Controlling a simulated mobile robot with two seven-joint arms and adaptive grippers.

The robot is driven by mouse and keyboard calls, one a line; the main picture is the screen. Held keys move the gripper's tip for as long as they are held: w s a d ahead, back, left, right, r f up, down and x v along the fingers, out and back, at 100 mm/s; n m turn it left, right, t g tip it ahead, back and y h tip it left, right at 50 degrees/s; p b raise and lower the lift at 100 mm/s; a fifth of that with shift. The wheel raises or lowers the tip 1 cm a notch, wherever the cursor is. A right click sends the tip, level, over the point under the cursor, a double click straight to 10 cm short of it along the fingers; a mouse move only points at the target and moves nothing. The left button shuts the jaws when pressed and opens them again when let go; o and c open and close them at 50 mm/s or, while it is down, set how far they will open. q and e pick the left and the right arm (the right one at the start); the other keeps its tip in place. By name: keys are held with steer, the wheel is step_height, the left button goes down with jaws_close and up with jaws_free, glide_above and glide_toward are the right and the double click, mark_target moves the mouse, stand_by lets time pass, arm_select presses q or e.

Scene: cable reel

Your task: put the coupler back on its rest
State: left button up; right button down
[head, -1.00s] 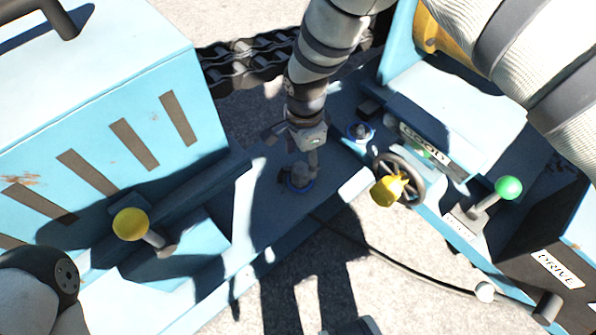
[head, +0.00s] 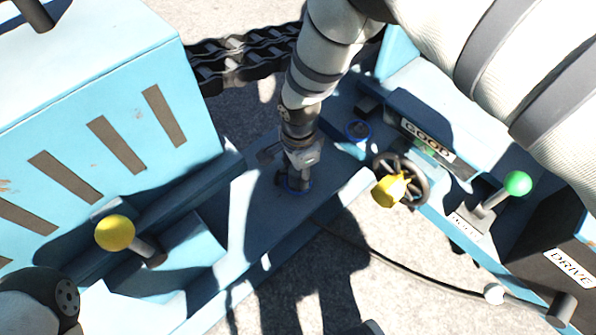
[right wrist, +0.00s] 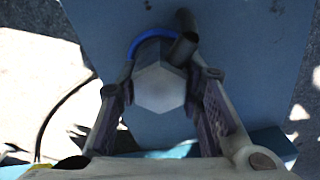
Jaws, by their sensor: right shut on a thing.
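The coupler, a grey hex-shaped body (right wrist: 158,90) with a dark stub on one side, is between the two fingers of my right gripper (right wrist: 161,78) in the right wrist view. A blue ring (right wrist: 136,42) shows behind it, against the blue deck. In the head view my right gripper (head: 297,172) points down at the blue deck and mostly hides the coupler. A blue ring (head: 288,187) shows around its foot. I cannot tell whether the coupler touches the ring. Another blue ring with a dark centre (head: 358,130) is to the upper right. My left gripper is out of view.
A black handwheel with a yellow knob (head: 391,189) and a green-knobbed lever (head: 517,184) are at right. A yellow-knobbed lever (head: 115,233) stands at left by a blue housing (head: 95,110). A black cable (head: 385,258) runs right. Chains (head: 240,65) lie behind.

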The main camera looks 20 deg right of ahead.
step_height(320, 180, up, 10)
steer(key=p, duration=0.4)
arm_select(q)
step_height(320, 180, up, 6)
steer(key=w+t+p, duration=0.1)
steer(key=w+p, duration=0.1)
steer(key=p, duration=0.1)
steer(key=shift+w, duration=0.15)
arm_select(e)
step_height(320, 180, up, 5)
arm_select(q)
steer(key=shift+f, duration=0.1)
